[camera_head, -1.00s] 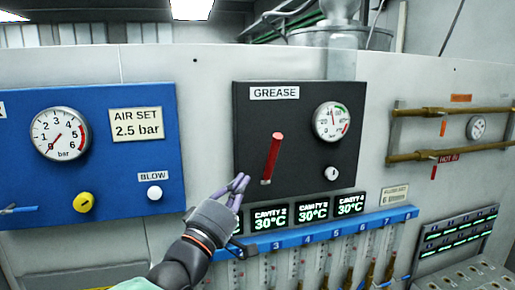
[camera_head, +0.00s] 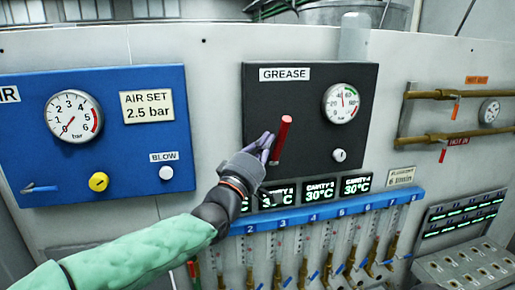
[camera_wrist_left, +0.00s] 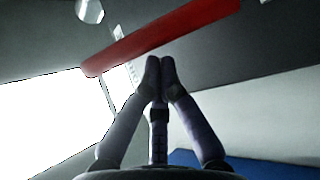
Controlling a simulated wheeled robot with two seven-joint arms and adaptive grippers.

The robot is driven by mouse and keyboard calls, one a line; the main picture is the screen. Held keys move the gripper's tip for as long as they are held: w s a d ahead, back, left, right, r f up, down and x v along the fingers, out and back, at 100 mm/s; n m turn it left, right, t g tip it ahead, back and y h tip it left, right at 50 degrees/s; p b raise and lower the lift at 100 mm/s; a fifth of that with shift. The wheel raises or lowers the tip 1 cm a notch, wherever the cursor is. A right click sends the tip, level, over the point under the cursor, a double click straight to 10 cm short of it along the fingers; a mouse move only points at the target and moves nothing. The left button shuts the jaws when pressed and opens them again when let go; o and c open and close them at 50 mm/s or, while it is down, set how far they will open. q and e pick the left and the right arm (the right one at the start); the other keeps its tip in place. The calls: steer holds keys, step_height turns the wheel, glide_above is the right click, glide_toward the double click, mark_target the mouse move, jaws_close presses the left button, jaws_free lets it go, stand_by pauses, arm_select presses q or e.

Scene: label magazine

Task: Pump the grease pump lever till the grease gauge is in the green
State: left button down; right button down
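The red grease pump lever (camera_head: 282,138) stands slightly tilted on the dark GREASE panel (camera_head: 308,84). The round white grease gauge (camera_head: 341,103) is at the panel's upper right; its needle points roughly upward, and I cannot read its exact value. A green arc shows on the dial's upper right. My left gripper (camera_head: 267,141) is just left of the lever. In the left wrist view the fingertips of my left gripper (camera_wrist_left: 160,66) are together with nothing between them, close to the red lever (camera_wrist_left: 160,38). I cannot tell whether they touch it. My right gripper is not in view.
A blue panel (camera_head: 30,130) with a pressure gauge (camera_head: 73,116) and a yellow knob (camera_head: 98,182) is at the left. Cavity displays (camera_head: 320,191) and a blue manifold rail (camera_head: 330,210) lie below the grease panel. Brass pipes (camera_head: 455,93) run at the right.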

arm_select(q)
steer(key=shift+x, duration=1)
steer(key=shift+s, duration=0.1)
